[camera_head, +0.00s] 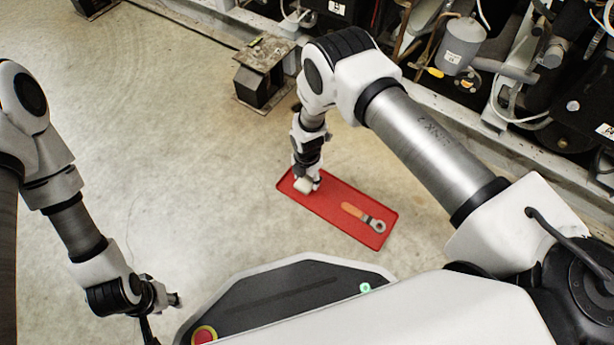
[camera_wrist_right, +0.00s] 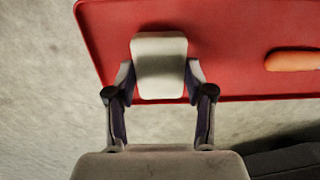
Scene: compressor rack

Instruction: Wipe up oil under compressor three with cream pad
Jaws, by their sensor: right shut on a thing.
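The cream pad (camera_wrist_right: 159,68) is a pale rounded block between the fingers of my right gripper (camera_wrist_right: 159,85) in the wrist view. My right gripper is shut on it, over the left end of a red tray (camera_head: 336,221). In the head view the pad (camera_head: 303,185) shows small under the right gripper (camera_head: 305,182). I cannot tell whether the pad touches the tray floor. My left gripper (camera_head: 172,300) is at the lower left above bare floor, and its finger opening is too small to tell. No oil is clearly visible in these views.
An orange-handled wrench (camera_head: 364,217) lies in the right half of the tray; its handle (camera_wrist_right: 293,61) shows in the wrist view. A low metal stand (camera_head: 263,68) is on the floor behind. Compressor machinery (camera_head: 464,45) lines the back right. The floor at left is clear.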

